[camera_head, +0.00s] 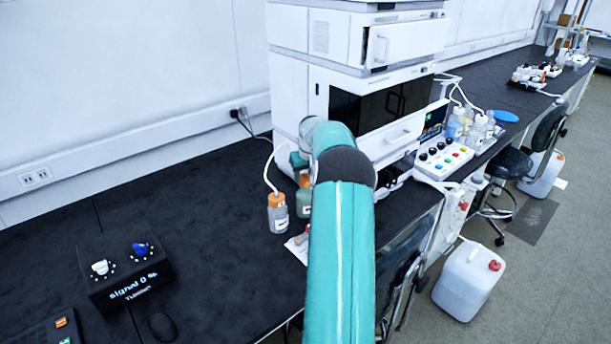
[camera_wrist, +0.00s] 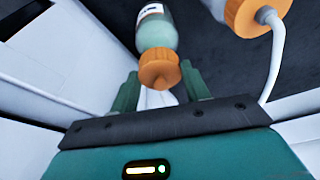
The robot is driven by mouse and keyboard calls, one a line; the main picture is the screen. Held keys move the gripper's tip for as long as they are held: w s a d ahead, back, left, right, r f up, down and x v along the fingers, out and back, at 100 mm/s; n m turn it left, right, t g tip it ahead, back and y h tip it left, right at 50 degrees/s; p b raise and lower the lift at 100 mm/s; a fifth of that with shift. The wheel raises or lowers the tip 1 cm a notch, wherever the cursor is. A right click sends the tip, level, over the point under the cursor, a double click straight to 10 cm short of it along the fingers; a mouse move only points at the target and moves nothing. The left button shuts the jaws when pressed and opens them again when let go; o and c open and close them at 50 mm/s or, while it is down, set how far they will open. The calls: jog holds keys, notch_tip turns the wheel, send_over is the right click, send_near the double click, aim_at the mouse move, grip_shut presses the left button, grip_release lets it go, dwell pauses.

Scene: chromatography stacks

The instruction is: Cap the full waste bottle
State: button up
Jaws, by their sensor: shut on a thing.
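A green-tinted bottle (camera_head: 303,200) with an orange cap (camera_head: 304,181) stands on the black bench before the white instrument, partly hidden by my arm. In the wrist view, the bottle (camera_wrist: 157,35) points its orange cap (camera_wrist: 158,72) toward my gripper (camera_wrist: 159,78). The fingers are shut on the cap, one on each side. The cap sits at the bottle's mouth; I cannot tell whether it is seated. A second bottle (camera_head: 277,214), with an orange cap and white tube, stands just left; its cap also shows in the wrist view (camera_wrist: 243,17).
The white instrument stack (camera_head: 300,85) stands close behind the bottles. A white card (camera_head: 296,250) lies in front of them. A black knob box (camera_head: 127,276) is at left, with clear bench between. A white jug (camera_head: 467,282) stands on the floor at right.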

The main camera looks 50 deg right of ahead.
dwell(0.3)
jog(key=o, duration=1.5)
jog(key=shift+r, duration=3.5)
grip_shut()
jog(key=shift+f, duration=0.75)
